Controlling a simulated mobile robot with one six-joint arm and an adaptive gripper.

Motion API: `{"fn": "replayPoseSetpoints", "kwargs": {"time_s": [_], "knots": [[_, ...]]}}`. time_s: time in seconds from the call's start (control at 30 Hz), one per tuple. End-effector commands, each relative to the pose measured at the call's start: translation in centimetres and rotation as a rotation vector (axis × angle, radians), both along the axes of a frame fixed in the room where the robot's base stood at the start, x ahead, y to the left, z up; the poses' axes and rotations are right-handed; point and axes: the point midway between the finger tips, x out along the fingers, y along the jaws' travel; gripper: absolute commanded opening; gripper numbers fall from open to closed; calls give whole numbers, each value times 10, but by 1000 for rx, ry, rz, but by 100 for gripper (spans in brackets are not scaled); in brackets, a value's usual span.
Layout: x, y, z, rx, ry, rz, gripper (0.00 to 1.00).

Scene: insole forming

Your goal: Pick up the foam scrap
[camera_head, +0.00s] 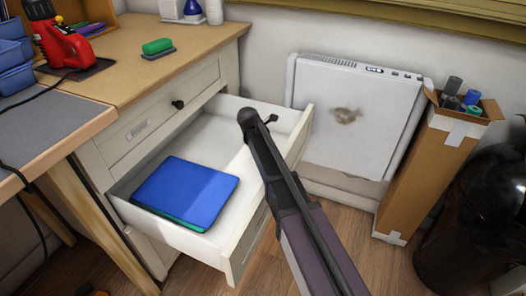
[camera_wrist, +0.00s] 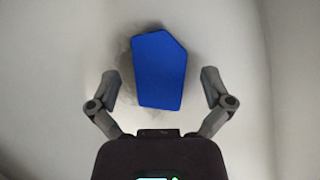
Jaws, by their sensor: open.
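The foam scrap (camera_wrist: 159,72) is a flat blue piece with angled edges. In the wrist view it lies on a whitish surface, with a grey smudge or shadow along its left and top edges. My gripper (camera_wrist: 159,76) is open, with one finger to the left of the scrap and one to the right. A clear gap shows on both sides, and neither finger appears to touch it. How high the fingers are above the scrap is hard to tell. In the head view my arm reaches across the open drawer, and I cannot make out this scrap there.
The open white drawer (camera_head: 240,255) holds blue sheets (camera_head: 187,190) with a green edge below. A white panel unit (camera_head: 345,140) with a brown stain and a cardboard box (camera_head: 432,165) of rolls stand right. A green block (camera_head: 157,46) sits on the desktop (camera_head: 190,50).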

Motion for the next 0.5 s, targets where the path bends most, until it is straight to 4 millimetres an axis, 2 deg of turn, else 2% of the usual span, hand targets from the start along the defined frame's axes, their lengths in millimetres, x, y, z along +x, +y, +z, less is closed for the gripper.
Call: {"fn": "replayPoseSetpoints", "kwargs": {"time_s": [0.23, 0.3, 0.43, 0.5], "knots": [[0, 0, 0, 0, 0, 0, 100], [0, 0, 0, 0, 0, 0, 79], [0, 0, 0, 0, 0, 0, 53], [0, 0, 0, 0, 0, 0, 45]]}}
